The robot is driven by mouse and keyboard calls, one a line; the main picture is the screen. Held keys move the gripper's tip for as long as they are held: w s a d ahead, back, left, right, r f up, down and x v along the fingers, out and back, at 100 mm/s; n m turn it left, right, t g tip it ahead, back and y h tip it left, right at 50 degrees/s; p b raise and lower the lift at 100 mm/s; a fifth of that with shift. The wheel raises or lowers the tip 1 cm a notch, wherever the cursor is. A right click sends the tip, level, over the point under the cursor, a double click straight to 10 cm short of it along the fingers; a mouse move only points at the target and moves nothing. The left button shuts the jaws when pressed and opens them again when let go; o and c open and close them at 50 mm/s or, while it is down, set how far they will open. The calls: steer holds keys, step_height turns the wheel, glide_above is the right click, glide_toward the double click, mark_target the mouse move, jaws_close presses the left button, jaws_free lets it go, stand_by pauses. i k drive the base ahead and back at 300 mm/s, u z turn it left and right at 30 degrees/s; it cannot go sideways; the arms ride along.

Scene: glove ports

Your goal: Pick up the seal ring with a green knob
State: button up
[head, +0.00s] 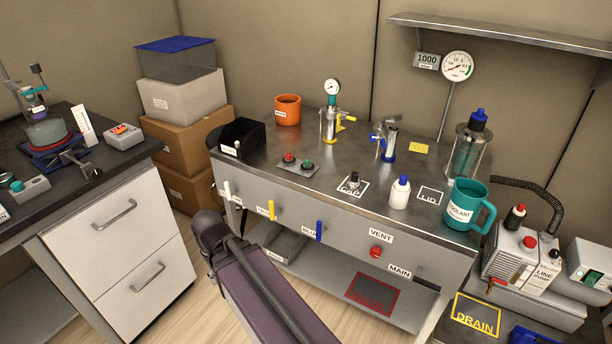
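A small green knob (308,163) on a dark round base, likely the seal ring, sits on a flat grey holder (297,167) on the steel workbench. A similar piece with a red knob (289,158) sits just left of it on the same holder. The ring under the green knob is too small to make out clearly. My arm rises from the bottom centre, and its dark joint is in front of the bench's left front. My gripper is not in the head view, so its state is hidden.
A black bin (243,138) and an orange cup (288,110) stand left and behind the holder. A yellow-handled fixture (330,124) with a gauge stands behind it. A white bottle (400,193) and a teal mug (466,205) stand right. Bare steel lies before the holder.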

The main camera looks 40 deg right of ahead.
mark_target(307, 166)
steer(key=u, duration=0.05)
steer(key=k, duration=1.55)
steer(key=z, duration=1)
steer(key=i, duration=1)
steer(key=z, duration=0.05)
